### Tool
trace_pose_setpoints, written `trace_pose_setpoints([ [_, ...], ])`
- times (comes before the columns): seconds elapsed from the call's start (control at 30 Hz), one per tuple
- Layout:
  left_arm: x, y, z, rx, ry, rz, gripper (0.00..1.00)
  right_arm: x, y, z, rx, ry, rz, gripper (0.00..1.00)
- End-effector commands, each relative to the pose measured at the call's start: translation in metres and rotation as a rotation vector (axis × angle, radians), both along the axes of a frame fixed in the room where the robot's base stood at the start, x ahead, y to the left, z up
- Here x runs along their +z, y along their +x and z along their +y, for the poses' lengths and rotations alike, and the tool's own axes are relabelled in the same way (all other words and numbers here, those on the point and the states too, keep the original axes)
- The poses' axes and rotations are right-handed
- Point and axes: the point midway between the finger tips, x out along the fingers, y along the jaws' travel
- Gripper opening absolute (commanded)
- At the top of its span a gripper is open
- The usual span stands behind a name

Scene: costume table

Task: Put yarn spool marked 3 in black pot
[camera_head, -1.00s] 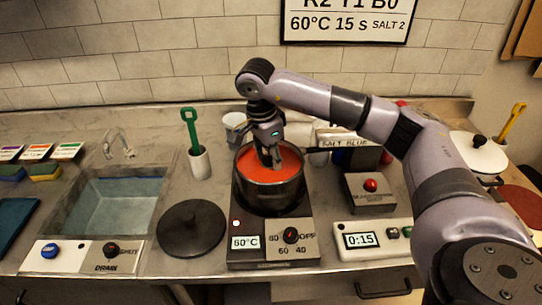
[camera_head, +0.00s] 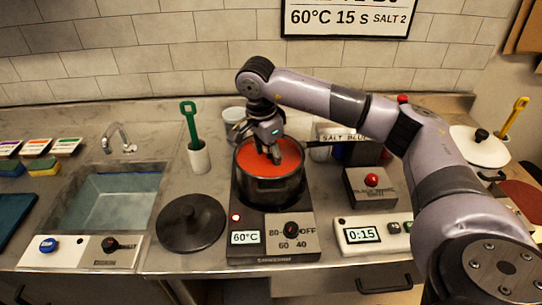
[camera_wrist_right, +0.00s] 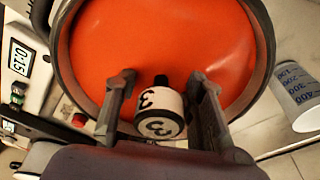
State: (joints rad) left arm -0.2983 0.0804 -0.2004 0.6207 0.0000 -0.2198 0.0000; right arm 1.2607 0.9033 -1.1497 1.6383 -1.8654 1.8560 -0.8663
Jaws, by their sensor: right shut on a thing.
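The yarn spool marked 3 (camera_wrist_right: 160,110) is white with a dark top and black "3" marks. In the right wrist view it sits between the fingers of my right gripper (camera_wrist_right: 163,105), which is shut on it. In the head view my right gripper (camera_head: 275,157) points down over the orange-red liquid in the black pot (camera_head: 270,188); the spool is not clear there. I cannot tell whether the spool touches the liquid. The pot's round rim also shows in the wrist view (camera_wrist_right: 262,60). My left gripper is not in view.
The pot stands on a burner unit (camera_head: 272,238) reading 60°C. A black lid (camera_head: 191,222) lies left of it, beside the sink (camera_head: 120,200). A white cup with a green-handled tool (camera_head: 199,158), a measuring cup (camera_wrist_right: 297,95) and a timer (camera_head: 362,235) are nearby.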

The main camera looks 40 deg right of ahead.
Motion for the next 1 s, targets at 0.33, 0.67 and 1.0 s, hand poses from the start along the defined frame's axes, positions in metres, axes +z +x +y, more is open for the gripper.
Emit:
trace_pose_setpoints([
  [0.33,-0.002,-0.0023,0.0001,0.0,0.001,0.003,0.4,-0.0022,0.0002,0.0,0.0,0.0,-0.001,0.0],
  [0.67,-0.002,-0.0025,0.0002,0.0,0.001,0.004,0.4,-0.0023,0.0001,-0.0001,0.0,0.0,0.0,0.56],
  [1.0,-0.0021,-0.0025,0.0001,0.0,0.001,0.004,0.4,-0.003,-0.0002,0.0,0.0,0.0,0.001,0.64],
])
